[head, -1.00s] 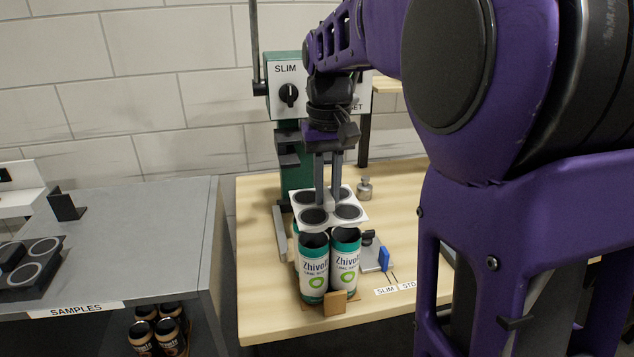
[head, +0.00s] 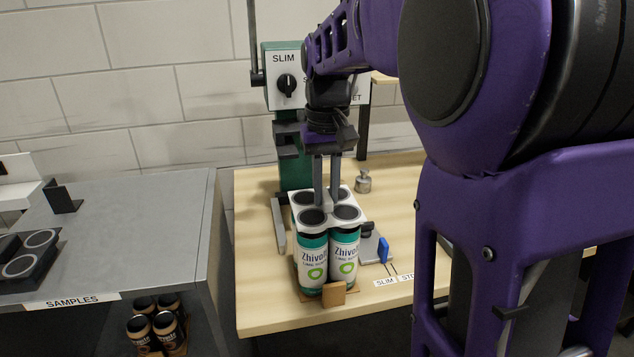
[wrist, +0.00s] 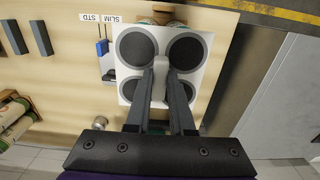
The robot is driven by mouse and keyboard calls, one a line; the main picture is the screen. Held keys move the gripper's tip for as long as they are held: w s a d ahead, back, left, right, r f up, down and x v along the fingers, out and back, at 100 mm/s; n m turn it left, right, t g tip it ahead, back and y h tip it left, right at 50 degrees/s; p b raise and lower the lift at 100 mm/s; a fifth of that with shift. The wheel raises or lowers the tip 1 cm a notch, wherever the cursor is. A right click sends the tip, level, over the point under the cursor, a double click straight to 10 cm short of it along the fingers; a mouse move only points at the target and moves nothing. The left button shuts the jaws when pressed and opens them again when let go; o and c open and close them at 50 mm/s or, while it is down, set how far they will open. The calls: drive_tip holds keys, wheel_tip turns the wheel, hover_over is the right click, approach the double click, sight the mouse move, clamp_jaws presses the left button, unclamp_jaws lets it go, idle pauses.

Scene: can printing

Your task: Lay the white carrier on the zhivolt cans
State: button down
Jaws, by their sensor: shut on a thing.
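The white carrier (head: 327,214) is a flat plate with several round dark-centred rings. My gripper (head: 326,199) is shut on its raised middle grip. In the head view the carrier lies level at the tops of the zhivolt cans (head: 312,262), touching or nearly so. Two green-and-white cans show at the front, upright; any behind them are mostly hidden. In the wrist view the carrier (wrist: 152,77) lies below my fingers and covers the cans.
The cans stand on the wooden table near its front edge, behind a small brown block (head: 333,294). A green press (head: 290,150) marked SLIM stands behind. A metal weight (head: 363,181) and a blue-handled piece (head: 384,250) are to the right. The grey samples bench (head: 150,230) is left.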

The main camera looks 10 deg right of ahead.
drive_tip(key=shift+f, duration=0.5)
drive_tip(key=c, duration=0.7)
unclamp_jaws()
wheel_tip(320, 180, up, 17)
drive_tip(key=p, duration=0.3)
drive_tip(key=shift+r+p, duration=0.2)
drive_tip(key=shift+p, duration=0.1)
